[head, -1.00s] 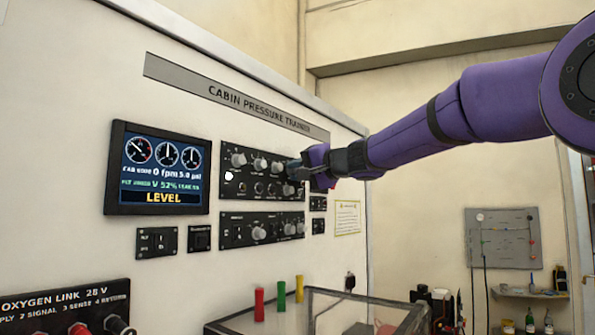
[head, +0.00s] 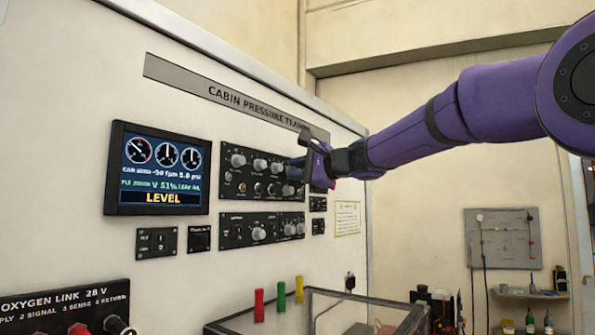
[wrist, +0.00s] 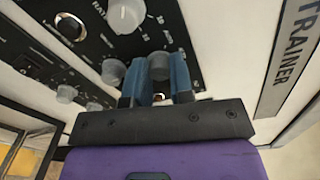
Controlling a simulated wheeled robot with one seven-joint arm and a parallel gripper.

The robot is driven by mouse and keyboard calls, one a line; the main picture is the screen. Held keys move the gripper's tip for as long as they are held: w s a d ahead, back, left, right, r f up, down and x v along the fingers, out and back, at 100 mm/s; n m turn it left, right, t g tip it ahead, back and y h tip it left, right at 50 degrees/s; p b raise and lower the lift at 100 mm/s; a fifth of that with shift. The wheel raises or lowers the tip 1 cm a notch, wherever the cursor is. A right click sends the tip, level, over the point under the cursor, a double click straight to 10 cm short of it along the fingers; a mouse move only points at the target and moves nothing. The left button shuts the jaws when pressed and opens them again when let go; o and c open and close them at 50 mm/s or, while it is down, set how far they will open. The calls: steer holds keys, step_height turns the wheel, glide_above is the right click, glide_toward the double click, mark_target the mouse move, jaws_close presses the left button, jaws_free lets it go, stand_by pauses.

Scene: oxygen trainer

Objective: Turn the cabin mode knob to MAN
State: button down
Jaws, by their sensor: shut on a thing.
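The upper black control panel (head: 229,190) carries rows of grey knobs and small switches, and its right end is partly hidden by my gripper (head: 294,170). In the wrist view, the two blue fingers of my gripper (wrist: 158,72) are closed around a grey knob (wrist: 159,64), one finger on each side. The knob's label and pointer cannot be read, so I cannot tell its setting or confirm its name. The display (head: 158,168) shows three dials and the word LEVEL in yellow.
A second panel (head: 230,238) with knobs lies below. A larger knob (wrist: 126,14) and another grey knob (wrist: 112,72) sit close to my fingers. A clear-topped case (head: 330,301) stands below, near red, green and yellow upright pieces.

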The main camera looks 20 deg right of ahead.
steer(key=shift+f, duration=0.1)
stand_by(0.3)
steer(key=c, duration=1)
jaws_free()
steer(key=v, duration=1.1)
steer(key=shift+w, duration=0.1)
